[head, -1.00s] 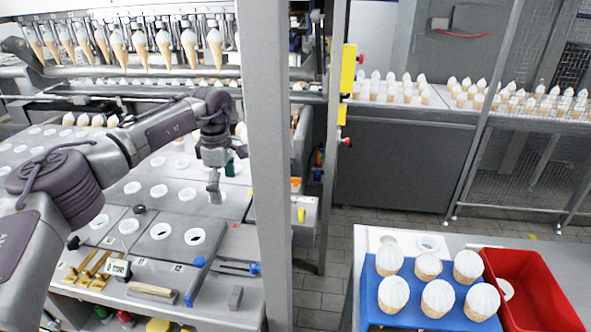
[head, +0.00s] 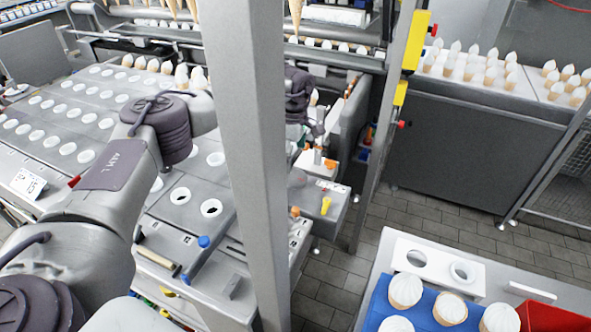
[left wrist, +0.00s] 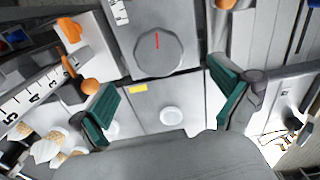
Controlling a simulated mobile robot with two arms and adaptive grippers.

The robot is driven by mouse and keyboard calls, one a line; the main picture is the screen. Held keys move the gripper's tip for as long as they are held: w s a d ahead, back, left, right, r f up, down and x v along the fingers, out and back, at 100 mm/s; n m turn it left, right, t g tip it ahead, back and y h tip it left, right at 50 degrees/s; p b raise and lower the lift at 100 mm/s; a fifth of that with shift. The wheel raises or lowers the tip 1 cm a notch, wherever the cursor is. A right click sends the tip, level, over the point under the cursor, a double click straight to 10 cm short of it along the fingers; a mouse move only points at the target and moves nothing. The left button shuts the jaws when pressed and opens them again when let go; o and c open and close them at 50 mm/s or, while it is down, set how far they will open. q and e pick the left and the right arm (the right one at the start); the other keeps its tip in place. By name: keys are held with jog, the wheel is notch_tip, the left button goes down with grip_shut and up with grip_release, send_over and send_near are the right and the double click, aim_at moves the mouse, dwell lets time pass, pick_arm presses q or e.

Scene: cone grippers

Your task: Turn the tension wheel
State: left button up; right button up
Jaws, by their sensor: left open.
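A grey round wheel with a red mark on its face (left wrist: 158,52) shows in the left wrist view, at the upper middle on a grey panel; I take it to be the tension wheel. I cannot pick it out with certainty in the head view. My left gripper (left wrist: 166,88) is open, with its two green-padded fingers spread on either side below the wheel in the picture. Nothing is between them, and they appear apart from the wheel. In the head view the left gripper (head: 312,138) is partly hidden behind the grey post. My right gripper is not in view.
A grey upright post (head: 252,180) stands in front of the left arm. An orange knob (left wrist: 90,87), a ruler scale (left wrist: 25,100) and cones (left wrist: 55,148) lie left in the wrist view. A blue tray of cones (head: 415,312) and a red bin (head: 553,318) stand front right.

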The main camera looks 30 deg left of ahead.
aim_at(296, 177)
pick_arm(q)
jog(key=f, duration=0.3)
jog(key=f+p, duration=0.1)
jog(key=f, duration=0.2)
jog(key=shift+w+d, duration=0.15)
jog(key=shift+w, duration=0.05)
jog(key=shift+f, duration=0.5)
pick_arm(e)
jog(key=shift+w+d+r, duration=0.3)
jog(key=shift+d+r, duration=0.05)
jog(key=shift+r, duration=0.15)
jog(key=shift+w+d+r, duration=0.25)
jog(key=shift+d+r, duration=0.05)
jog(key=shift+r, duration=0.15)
pick_arm(q)
jog(key=c, duration=1.1)
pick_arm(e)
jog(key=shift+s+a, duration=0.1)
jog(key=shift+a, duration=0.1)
pick_arm(q)
jog(key=shift+n, duration=0.3)
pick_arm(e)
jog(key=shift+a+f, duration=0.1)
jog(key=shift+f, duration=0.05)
